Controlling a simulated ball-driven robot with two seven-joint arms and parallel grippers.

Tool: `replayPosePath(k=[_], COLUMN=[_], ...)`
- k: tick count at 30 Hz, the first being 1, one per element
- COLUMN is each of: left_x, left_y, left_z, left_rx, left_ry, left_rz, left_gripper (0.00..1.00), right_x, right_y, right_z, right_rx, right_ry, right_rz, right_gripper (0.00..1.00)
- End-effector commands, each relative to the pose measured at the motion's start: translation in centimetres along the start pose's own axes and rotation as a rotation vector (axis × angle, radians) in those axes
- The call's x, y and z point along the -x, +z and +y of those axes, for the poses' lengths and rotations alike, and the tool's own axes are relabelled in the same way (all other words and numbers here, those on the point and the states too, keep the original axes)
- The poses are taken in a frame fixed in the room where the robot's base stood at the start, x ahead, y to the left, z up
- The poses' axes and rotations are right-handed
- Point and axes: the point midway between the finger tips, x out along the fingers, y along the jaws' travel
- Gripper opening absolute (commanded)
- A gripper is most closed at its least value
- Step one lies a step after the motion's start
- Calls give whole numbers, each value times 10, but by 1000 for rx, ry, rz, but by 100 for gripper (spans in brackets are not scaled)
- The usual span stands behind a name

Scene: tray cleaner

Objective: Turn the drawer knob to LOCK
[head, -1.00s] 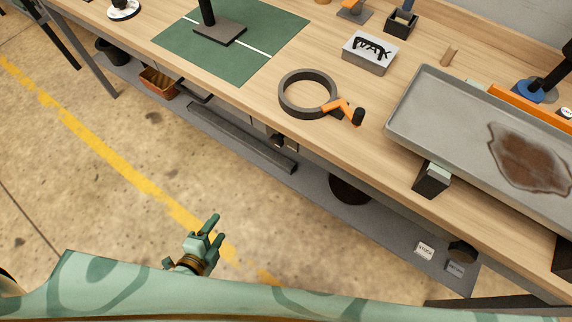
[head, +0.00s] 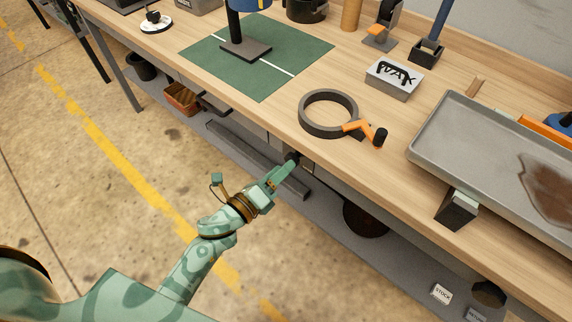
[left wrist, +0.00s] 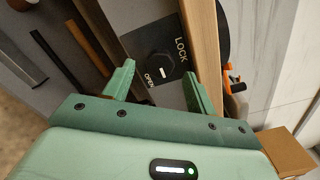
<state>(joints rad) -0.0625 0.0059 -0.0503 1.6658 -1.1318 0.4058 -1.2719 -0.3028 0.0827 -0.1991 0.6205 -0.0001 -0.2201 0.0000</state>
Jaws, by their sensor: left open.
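The drawer knob (left wrist: 159,65) is a dark round dial on a black plate in the left wrist view, with a short white mark on its face. The white word LOCK (left wrist: 181,50) stands beside it on one side of the plate and OPEN (left wrist: 150,80) on the other. My left gripper (left wrist: 158,87) is open, its two green fingers apart with the knob seen between them; I cannot tell whether they touch it. In the head view my left gripper (head: 282,172) reaches to the bench front, near the dark knob (head: 292,158). My right gripper is not in view.
The wooden bench edge (left wrist: 208,45) runs close beside the plate. A lower shelf (head: 400,250) lies under the bench.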

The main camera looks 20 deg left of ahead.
Motion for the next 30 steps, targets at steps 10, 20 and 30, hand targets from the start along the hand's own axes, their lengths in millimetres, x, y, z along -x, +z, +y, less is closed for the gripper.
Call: replayPosePath(k=[10, 20, 30], left_x=[-26, -26, -25], left_y=[0, 0, 0], left_z=[0, 0, 0], left_rx=[1, 1, 27], left_ry=[1, 1, 2], left_rz=[0, 0, 0], left_gripper=[56, 15, 12], right_x=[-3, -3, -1], right_y=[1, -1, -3], right_z=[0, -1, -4], right_rx=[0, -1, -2], right_ry=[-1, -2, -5], right_rz=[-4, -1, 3], right_gripper=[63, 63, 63])
